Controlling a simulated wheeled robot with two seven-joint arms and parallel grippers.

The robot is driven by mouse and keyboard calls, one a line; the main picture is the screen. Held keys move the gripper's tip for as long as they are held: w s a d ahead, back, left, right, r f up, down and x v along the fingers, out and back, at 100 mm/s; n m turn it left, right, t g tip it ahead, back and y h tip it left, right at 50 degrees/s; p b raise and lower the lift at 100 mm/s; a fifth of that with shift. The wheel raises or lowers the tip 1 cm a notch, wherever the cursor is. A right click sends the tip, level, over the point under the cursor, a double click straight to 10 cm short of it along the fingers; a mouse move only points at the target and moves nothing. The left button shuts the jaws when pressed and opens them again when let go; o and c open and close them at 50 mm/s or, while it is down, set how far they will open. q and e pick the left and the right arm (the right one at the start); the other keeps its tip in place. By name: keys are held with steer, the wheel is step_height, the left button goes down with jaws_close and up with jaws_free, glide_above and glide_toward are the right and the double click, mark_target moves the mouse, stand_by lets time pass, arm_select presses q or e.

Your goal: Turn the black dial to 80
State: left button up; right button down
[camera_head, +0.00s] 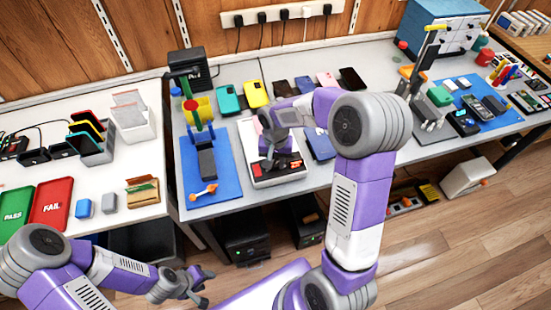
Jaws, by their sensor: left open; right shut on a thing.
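A pale box with a dark panel and red parts (285,179) sits on the grey bench near its front edge. My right arm reaches over it, and my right gripper (270,160) points down at the left part of the panel. It is shut on what appears to be the black dial, which the fingers and wrist hide. I cannot read any scale or number. My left gripper (203,291) is open and empty, low in front of the bench and away from the box.
A blue mat (226,183) with a stand and an orange-handled tool lies left of the box. Several phones lie behind and right of it, including a blue one (320,146). Green PASS (15,207) and red FAIL (52,203) trays lie on the left table.

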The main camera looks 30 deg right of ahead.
mark_target(276, 164)
steer(key=shift+n, duration=0.5)
steer(key=c, duration=0.8)
jaws_free()
steer(key=shift+c, duration=0.2)
step_height(276, 164, up, 8)
steer(key=p, duration=0.2)
steer(key=shift+f+p, duration=0.2)
steer(key=shift+p, duration=0.15)
